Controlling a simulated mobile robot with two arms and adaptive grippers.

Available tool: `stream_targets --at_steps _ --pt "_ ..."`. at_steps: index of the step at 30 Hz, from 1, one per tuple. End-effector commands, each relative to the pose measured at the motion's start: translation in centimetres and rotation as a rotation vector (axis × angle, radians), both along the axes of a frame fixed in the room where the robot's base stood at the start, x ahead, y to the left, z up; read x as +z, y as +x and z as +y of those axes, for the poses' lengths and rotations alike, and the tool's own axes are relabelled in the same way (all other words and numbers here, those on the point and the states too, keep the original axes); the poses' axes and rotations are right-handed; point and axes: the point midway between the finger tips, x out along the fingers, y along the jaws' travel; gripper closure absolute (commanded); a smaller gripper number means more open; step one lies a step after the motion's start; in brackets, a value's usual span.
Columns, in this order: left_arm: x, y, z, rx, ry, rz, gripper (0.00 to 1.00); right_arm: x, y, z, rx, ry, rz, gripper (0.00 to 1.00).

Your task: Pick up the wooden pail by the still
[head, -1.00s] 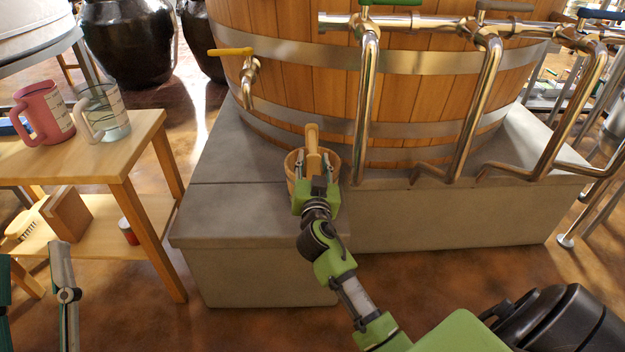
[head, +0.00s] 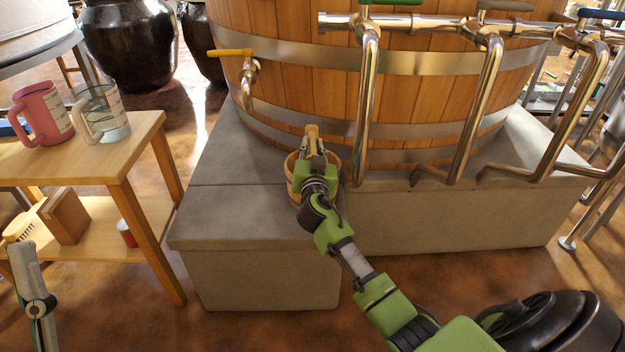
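The wooden pail (head: 293,172) stands upright on the grey stone ledge, against the big wooden vat. Its light wooden handle (head: 312,131) rises above the rim. My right gripper (head: 313,150) is over the pail, with its fingers at the handle. The gripper and wrist hide much of the pail and the lower handle, so I cannot tell whether the fingers are closed on the handle. Part of my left gripper (head: 31,285) shows at the lower left edge, away from the pail; its opening cannot be made out.
A brass tap with a yellow lever (head: 249,75) juts from the vat (head: 300,95) above and left of the pail. Metal pipes (head: 364,110) stand close on the right. A wooden table (head: 90,160) at left holds a pink jug (head: 42,115) and a clear jug (head: 108,115). The left ledge top is clear.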

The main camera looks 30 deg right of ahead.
Motion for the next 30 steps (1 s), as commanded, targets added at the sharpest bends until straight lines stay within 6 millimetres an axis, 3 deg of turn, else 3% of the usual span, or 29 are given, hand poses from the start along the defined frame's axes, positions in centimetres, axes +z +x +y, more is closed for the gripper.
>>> stream_targets --at_steps 17,30 --pt "-0.1 0.3 -0.1 0.0 0.005 0.017 0.6 0.6 0.0 0.0 0.0 -0.002 -0.004 1.0" --pt "-4.8 4.6 -0.6 0.018 0.091 0.31 0.6 3.6 0.0 0.0 0.001 -0.001 -0.007 1.0"
